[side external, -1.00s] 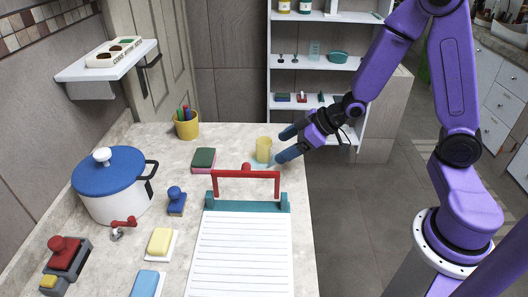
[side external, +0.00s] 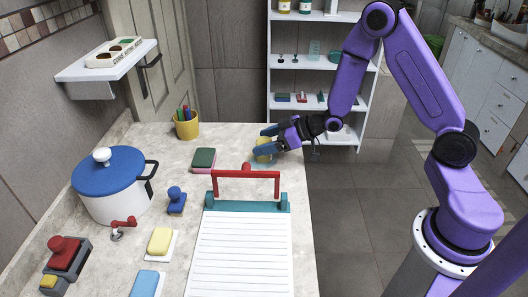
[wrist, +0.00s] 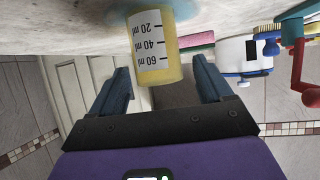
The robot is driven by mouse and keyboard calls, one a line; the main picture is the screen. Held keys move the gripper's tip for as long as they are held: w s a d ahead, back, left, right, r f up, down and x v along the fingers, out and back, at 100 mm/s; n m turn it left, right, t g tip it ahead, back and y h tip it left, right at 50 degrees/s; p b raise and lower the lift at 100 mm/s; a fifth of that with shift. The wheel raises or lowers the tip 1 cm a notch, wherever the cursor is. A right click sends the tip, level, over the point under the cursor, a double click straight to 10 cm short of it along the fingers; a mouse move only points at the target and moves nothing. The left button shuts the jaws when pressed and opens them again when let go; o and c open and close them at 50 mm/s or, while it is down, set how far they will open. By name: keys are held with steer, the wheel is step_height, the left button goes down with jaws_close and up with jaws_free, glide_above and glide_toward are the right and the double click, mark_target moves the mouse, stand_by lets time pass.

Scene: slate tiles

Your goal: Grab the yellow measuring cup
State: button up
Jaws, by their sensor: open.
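The yellow measuring cup (side external: 263,151) stands on the counter near its right edge, behind the red-handled clipboard-like board. In the wrist view the cup (wrist: 153,50) shows a white scale with 20, 40 and 60 ml marks. My gripper (side external: 267,145) is open, with its blue fingers level with the cup and partly hiding it. In the wrist view my gripper (wrist: 165,75) has one finger to each side of the cup, with gaps on both sides, so neither finger appears to touch it.
A board with a red handle (side external: 246,174) stands in front of the cup. A green and pink block (side external: 203,160) lies to its left, and a yellow pen pot (side external: 187,129) stands farther back. A pot with a blue lid (side external: 110,185) is at the left.

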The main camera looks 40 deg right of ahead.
steer(key=shift+w+a+f, duration=0.2)
steer(key=shift+w, duration=0.1)
steer(key=c, duration=1.1)
steer(key=shift+o, duration=0.2)
steer(key=shift+r, duration=0.1)
